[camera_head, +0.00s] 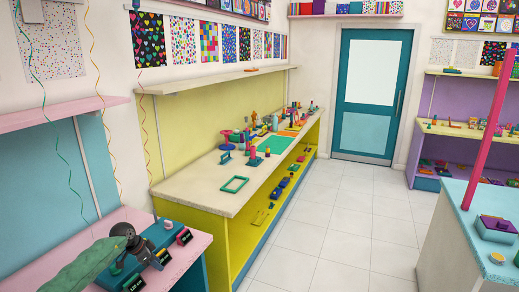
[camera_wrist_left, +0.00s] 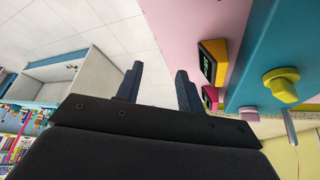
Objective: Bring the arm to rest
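My left gripper (camera_head: 157,257) is at the lower left of the head view, over the blue unit on the pink counter. In the left wrist view its two dark fingers (camera_wrist_left: 158,86) stand apart with nothing between them, so it is open and empty. A yellow-framed display (camera_wrist_left: 212,62) and a pink-framed one (camera_wrist_left: 210,98) are beside the fingers there, at the edge of the pink counter. Whether the fingers touch anything is not clear. My right gripper is not in view.
The pink counter (camera_head: 195,248) carries a blue unit (camera_head: 160,234) and small dark displays (camera_head: 184,236). A yellow knob (camera_wrist_left: 281,85) shows close by in the wrist view. A cream-topped bench (camera_head: 205,192) runs behind. The tiled floor (camera_head: 335,220) is clear. A blue-topped counter (camera_head: 480,222) stands right.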

